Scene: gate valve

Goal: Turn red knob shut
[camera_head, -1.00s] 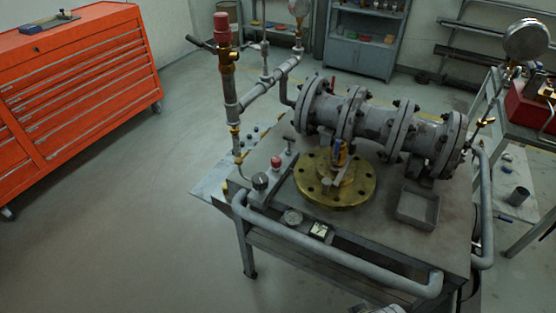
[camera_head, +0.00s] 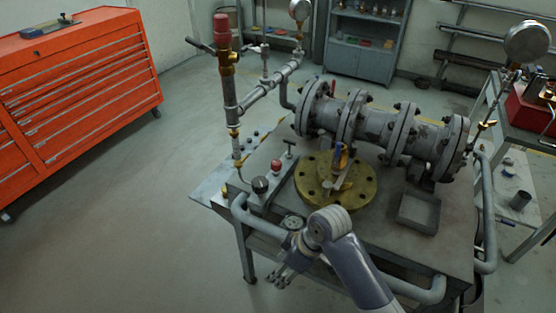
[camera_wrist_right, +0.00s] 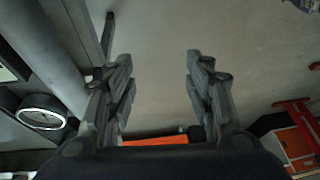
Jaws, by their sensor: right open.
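The red knob (camera_head: 276,166) stands on the small control panel at the left front of the valve bench. A red-capped fitting (camera_head: 222,28) tops the upright pipe behind it. My right gripper (camera_head: 284,275) is low in front of the bench, near the front rail, apart from the red knob. In the right wrist view its two fingers (camera_wrist_right: 160,90) are spread with nothing between them, and the floor shows behind. The red knob cannot be made out in that view. My left gripper is not in view.
A black knob (camera_head: 260,186) and a T-handle (camera_head: 290,148) flank the red knob. A grey rail (camera_head: 265,228) runs along the bench front. A brass flange (camera_head: 313,190) and large pipe (camera_head: 378,125) fill the bench middle. A gauge (camera_wrist_right: 42,117) is close left of the fingers.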

